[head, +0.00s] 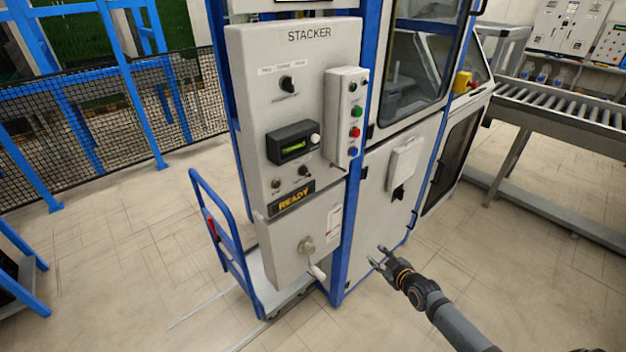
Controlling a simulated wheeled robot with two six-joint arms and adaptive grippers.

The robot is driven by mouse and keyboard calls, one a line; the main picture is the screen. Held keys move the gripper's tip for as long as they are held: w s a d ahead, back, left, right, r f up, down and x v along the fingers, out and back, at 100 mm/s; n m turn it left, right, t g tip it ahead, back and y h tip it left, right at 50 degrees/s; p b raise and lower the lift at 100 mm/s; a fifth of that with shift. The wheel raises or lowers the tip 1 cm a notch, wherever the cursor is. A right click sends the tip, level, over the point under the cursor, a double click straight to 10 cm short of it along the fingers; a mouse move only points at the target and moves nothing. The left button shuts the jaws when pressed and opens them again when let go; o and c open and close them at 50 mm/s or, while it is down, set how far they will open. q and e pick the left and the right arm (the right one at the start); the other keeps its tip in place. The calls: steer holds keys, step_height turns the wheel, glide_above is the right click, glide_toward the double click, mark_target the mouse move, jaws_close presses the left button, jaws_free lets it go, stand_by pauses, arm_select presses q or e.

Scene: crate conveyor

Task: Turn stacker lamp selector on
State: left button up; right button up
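The grey stacker panel (309,45), labelled STACKER, stands in the middle of the head view. A black rotary selector (287,84) sits under a white label strip on its upper part. A smaller dark knob (303,171) sits lower, below a black display unit (292,145). The small labels are too blurred to read, so I cannot tell which knob is the lamp selector or its setting. My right gripper (377,256) is open and empty, low and to the right of the panel, apart from it. My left gripper is out of view.
A button box (346,112) with coloured buttons juts out on the panel's right side. A READY sign (291,198) and a crank handle (316,271) are lower. A blue-handled cart (226,235) stands at left. A roller conveyor (560,110) is at right. Floor in front is clear.

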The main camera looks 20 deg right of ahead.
steer(key=w+a+r+n+t+y, duration=0.2)
steer(key=a+r, duration=0.2)
steer(key=r, duration=0.5)
steer(key=w+a+r+n+t+y, duration=0.15)
steer(key=a+r, duration=0.25)
steer(key=r, duration=0.5)
steer(key=n+y+b, duration=0.1)
steer(key=n+y, duration=0.2)
steer(key=n, duration=0.1)
glide_toward(309, 175)
steer(key=shift+m, duration=0.25)
steer(key=p+x, duration=0.1)
steer(key=x, duration=0.7)
steer(key=shift+r, duration=0.15)
steer(key=shift+w+a+y, duration=0.15)
steer(key=shift+w+y, duration=0.05)
steer(key=shift+y, duration=0.05)
jaws_close()
